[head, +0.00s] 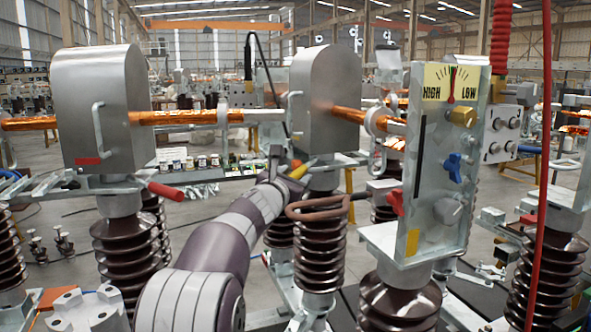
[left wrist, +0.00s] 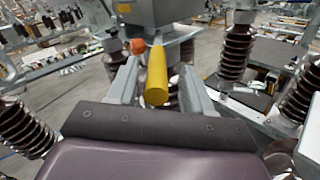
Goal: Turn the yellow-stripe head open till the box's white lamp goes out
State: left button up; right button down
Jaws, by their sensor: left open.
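The middle grey head (head: 325,95) stands on a brown ribbed insulator. It also shows at the top of the left wrist view (left wrist: 160,12), with a small yellow patch on it. A yellow handle (head: 299,171) sticks out below this head. My left gripper (head: 291,168) is at that handle. In the left wrist view the yellow handle (left wrist: 157,80) lies between the two open grey fingers (left wrist: 160,88), with gaps showing at its sides. I cannot make out a lit white lamp on any box. My right gripper is out of view.
A left grey head (head: 100,110) has a red stripe and a red handle (head: 165,191). A gauge panel (head: 440,160) marked HIGH and LOW stands at right. Copper bars (head: 185,117) run between the heads. A brown ring (head: 318,207) is close right of my left forearm. A red pole crosses at right.

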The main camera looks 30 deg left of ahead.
pick_arm(q)
jog(key=shift+w+a, duration=0.1)
jog(key=shift+w, duration=0.35)
jog(key=shift+w+a+f, duration=0.15)
jog(key=shift+w+a, duration=0.15)
jog(key=shift+d, duration=0.1)
